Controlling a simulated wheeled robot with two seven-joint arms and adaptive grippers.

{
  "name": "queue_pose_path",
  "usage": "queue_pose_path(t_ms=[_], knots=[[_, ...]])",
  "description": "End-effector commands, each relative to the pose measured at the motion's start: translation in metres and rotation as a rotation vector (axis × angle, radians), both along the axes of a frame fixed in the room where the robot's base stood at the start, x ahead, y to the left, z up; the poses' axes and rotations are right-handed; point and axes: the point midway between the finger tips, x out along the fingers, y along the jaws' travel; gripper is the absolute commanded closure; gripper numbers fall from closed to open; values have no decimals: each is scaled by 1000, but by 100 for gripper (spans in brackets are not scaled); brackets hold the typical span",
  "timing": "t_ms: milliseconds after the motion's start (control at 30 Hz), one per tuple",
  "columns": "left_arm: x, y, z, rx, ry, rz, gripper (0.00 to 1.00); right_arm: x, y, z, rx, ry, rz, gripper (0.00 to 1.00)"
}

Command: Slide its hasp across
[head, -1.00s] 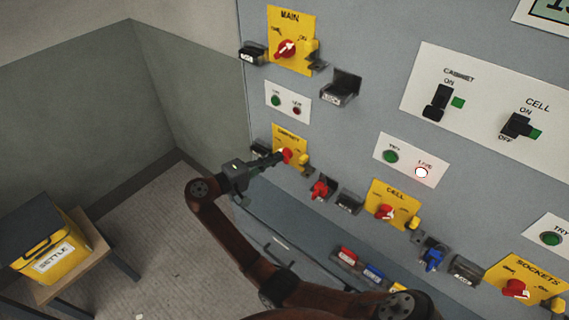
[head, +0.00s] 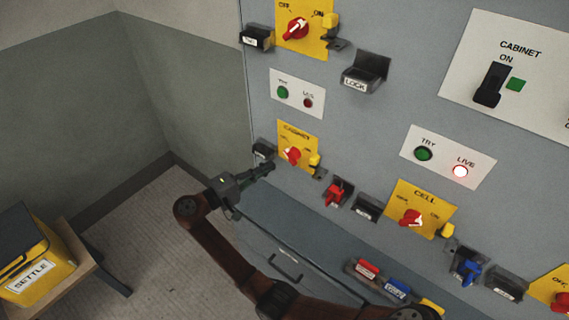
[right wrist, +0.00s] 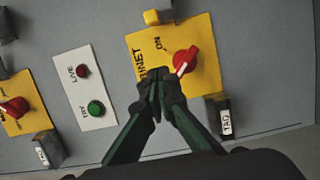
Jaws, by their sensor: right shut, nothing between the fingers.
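The CABINET switch is a small yellow plate (head: 288,135) with a red knob (head: 293,155). Its yellow hasp block (head: 314,160) is at the plate's right edge, beside a dark bracket (head: 320,173). My right gripper (head: 271,167) is shut and empty, just left of and below the knob, apart from it in the head view. In the right wrist view, the shut fingertips (right wrist: 158,76) overlap the plate's lettering, left of the red knob (right wrist: 186,60). The yellow hasp block (right wrist: 152,17) shows at the top there. My left gripper is out of view.
A black TAG holder (head: 263,149) sits left of the plate. A TRY/LIVE plate (head: 297,93) and a LOCK holder (head: 366,72) are above. A red padlock (head: 337,192) and the CELL switch (head: 420,208) are to the right. A grey ledge (head: 300,240) lies below.

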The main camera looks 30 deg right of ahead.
Motion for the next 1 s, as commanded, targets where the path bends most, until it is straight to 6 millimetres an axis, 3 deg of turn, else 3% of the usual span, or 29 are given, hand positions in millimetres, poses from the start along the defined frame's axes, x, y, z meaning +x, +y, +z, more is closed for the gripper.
queue_pose_path(t_ms=[500,700,1000], knots=[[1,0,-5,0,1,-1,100,11,-96,-1,-1,0,-2,100],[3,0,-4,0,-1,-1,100,-14,-104,-1,1,0,-1,100],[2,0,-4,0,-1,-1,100,-24,-107,-1,0,1,0,100]])
